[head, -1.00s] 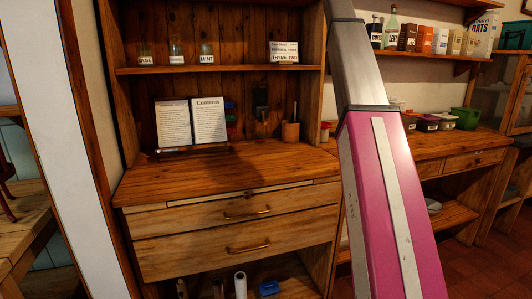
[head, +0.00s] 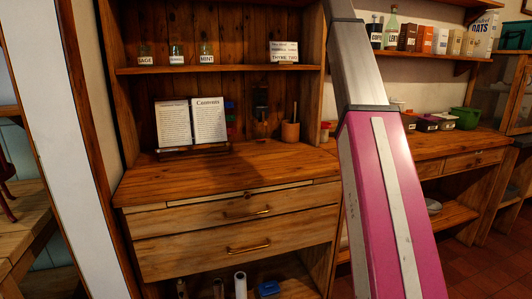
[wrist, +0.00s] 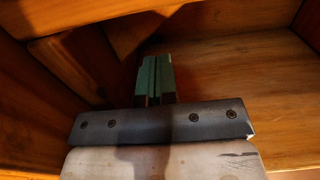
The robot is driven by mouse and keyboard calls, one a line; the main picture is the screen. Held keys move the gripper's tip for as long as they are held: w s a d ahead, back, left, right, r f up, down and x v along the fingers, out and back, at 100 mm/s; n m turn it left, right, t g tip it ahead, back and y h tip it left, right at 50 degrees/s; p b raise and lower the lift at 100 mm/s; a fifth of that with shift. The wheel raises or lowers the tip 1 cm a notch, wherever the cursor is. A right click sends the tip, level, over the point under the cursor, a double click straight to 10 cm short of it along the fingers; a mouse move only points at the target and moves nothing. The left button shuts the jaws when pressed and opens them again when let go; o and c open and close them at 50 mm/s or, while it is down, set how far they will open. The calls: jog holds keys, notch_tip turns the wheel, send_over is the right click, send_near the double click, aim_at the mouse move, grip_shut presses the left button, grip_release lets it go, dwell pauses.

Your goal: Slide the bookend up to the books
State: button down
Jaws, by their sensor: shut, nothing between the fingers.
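In the wrist view my gripper (wrist: 156,60) has its green fingers together with nothing between them. It points into a wooden corner, with boards on the left and a bare wooden surface on the right. I cannot make out a bookend or a row of books there. In the head view my gripper is out of sight, and no bookend can be told apart. An open book (head: 208,121) with printed pages stands on a dark stand on the wooden counter (head: 270,165).
A wooden pot (head: 290,132) stands on the counter right of the open book. Labelled jars (head: 176,54) and a small sign (head: 284,52) stand on the shelf above. The counter's front is clear. Boxes and a green bowl (head: 466,117) stand farther right.

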jog(key=shift+s+a, duration=0.25)
jog(key=shift+a, duration=0.5)
jog(key=shift+s+a, duration=0.3)
jog(key=shift+a, duration=0.5)
jog(key=shift+s+a, duration=0.25)
jog(key=shift+a, duration=0.5)
jog(key=shift+a, duration=0.2)
jog(key=shift+s+a, duration=0.3)
jog(key=shift+a, duration=0.5)
jog(key=shift+s+a, duration=0.25)
jog(key=shift+a, duration=0.55)
jog(key=shift+d, duration=0.1)
jog(key=shift+w+d, duration=0.25)
jog(key=shift+d, duration=0.45)
jog(key=shift+w+d, duration=0.25)
jog(key=shift+d, duration=0.45)
jog(key=shift+s, duration=0.15)
